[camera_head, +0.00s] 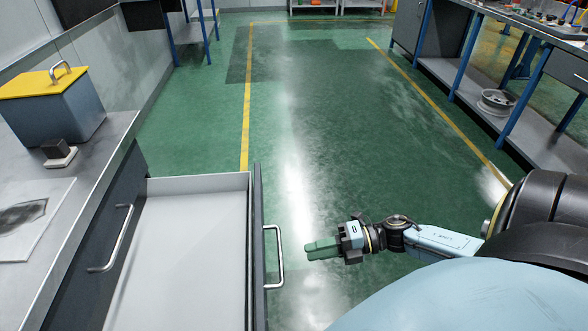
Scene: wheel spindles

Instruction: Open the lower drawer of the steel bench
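The steel bench (75,225) stands at the left with a dark front. A drawer (190,235) is pulled far out of it to the right, with an empty light grey inside. Its dark front panel (258,215) carries a silver bar handle (280,258). Another bar handle (122,240) sits on the closed bench front above the open drawer. My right gripper (308,250) has green fingers pointing left at the open drawer's handle, a little right of it and apart from it. Its fingers overlap in this view, so their gap cannot be judged. My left gripper is out of view.
A grey box with a yellow lid (45,82), a small dark block on a light base (58,152) and a light sheet (30,215) are on the bench top. Green floor (320,130) is open ahead. A blue-legged workbench (480,60) stands at the right.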

